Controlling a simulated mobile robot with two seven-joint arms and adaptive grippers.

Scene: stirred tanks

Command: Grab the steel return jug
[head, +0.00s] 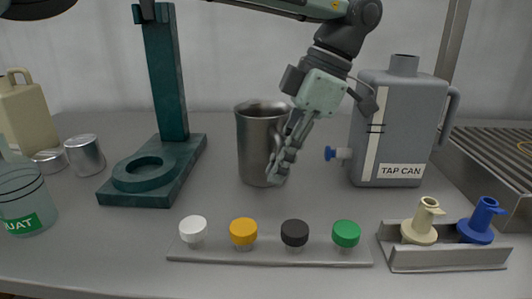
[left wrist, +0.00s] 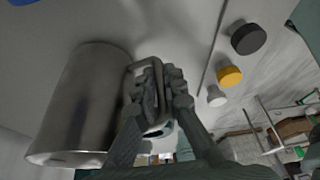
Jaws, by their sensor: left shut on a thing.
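The steel return jug (head: 257,140) is a plain metal cylinder standing upright in the middle of the counter in the head view. My left gripper (head: 283,163) reaches down from the upper right to the jug's right side. In the left wrist view the jug (left wrist: 82,105) fills the left, and its looped handle (left wrist: 131,74) sits between my left gripper's fingers (left wrist: 160,90). The fingers are shut on the handle. Part of the handle is hidden by the fingers. My right gripper is in neither view.
A grey tap can (head: 396,125) with a blue tap stands close on the right. A green stand (head: 165,165) is on the left. In front lies a strip (head: 270,252) with white, yellow, black and green caps. A holder (head: 450,258) with cream and blue taps is front right.

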